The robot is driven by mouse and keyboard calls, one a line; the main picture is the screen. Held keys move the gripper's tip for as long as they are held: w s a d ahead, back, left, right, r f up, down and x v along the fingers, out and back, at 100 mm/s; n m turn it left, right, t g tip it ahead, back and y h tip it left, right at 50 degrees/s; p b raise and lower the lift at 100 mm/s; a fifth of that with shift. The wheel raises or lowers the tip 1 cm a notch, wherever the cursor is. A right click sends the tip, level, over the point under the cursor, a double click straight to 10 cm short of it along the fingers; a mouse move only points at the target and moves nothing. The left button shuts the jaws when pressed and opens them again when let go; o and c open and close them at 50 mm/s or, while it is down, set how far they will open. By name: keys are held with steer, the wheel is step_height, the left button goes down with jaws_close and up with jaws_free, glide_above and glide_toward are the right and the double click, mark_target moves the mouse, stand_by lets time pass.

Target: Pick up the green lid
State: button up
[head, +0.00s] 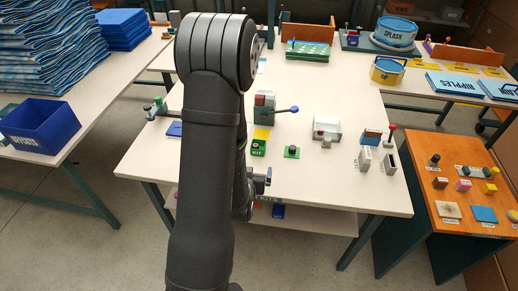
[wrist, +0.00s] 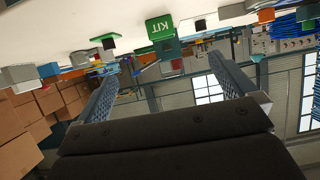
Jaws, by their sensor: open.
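A small flat green piece with a dark knob, which looks like the green lid (head: 292,152), lies on the near middle of the pale table. In the wrist view, which is upside down, the lid (wrist: 108,37) shows its dark knob beyond the left finger. A green box marked KIT (head: 259,148) stands just left of the lid; in the wrist view the box (wrist: 162,34) is near the top centre. My gripper (wrist: 163,64) is open, with nothing between its fingers, apart from the lid. In the head view my arm hides most of the gripper.
A block stack with a blue-knobbed lever (head: 267,104) stands behind the KIT box. A clear-sided tray (head: 327,127) and grey blocks (head: 365,158) are to the lid's right. An orange side table (head: 455,180) holds small pieces. Bare tabletop lies in front of the lid.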

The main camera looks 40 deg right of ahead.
steer(key=c, duration=1.1)
steer(key=shift+o, duration=0.2)
